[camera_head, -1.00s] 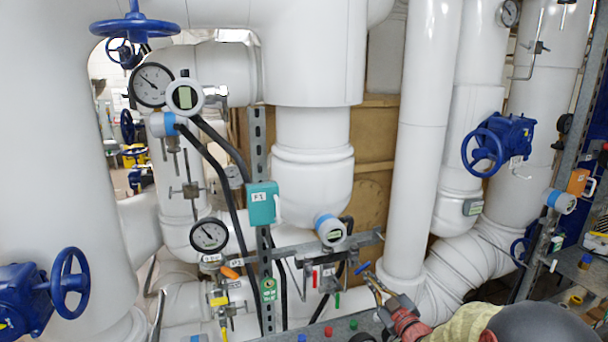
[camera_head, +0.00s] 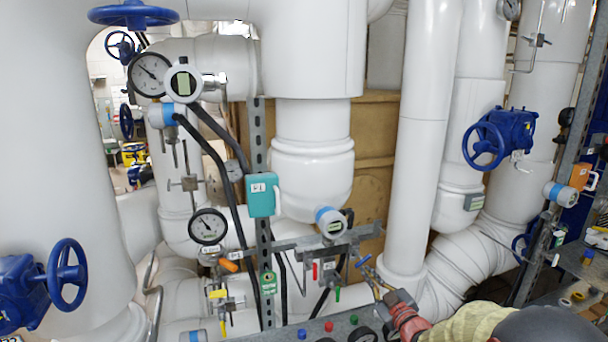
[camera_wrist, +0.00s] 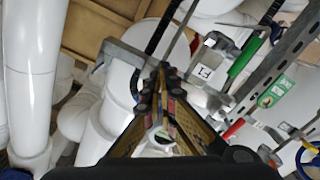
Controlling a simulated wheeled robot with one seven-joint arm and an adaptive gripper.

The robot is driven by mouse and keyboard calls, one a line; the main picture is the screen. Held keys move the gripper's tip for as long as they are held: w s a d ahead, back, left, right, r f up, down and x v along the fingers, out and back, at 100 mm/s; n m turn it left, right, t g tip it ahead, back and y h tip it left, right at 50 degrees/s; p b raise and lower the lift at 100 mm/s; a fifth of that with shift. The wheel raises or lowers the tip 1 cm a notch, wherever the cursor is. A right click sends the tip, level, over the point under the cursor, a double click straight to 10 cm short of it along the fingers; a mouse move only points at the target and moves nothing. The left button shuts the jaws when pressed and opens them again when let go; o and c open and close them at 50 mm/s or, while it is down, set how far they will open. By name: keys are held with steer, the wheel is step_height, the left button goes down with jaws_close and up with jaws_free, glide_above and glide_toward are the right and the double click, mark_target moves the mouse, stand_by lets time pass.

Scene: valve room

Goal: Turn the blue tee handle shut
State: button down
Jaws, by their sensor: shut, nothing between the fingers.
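The blue tee handle (camera_head: 363,261) is a small blue bar at the right of a row of small valves under the metal rail, in the head view. My gripper (camera_head: 369,273) is right beside it, fingertips just below and to its right. Whether they touch it I cannot tell. In the wrist view my gripper (camera_wrist: 160,75) has its fingers together and empty, pointing at grey metalwork. I cannot pick out the blue handle there; the fingers may hide it.
Small red (camera_head: 315,271) and green (camera_head: 337,294) handles hang left of my gripper. A steel rail (camera_head: 310,243) with a round transmitter (camera_head: 331,222) lies just above. A thick white pipe (camera_head: 412,160) rises close behind. A panel with coloured buttons (camera_head: 329,326) lies below.

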steer(key=shift+f, duration=0.1)
stand_by(0.7)
steer(key=b+v, duration=0.1)
steer(key=v, duration=0.5)
steer(key=shift+f, duration=0.3)
stand_by(0.3)
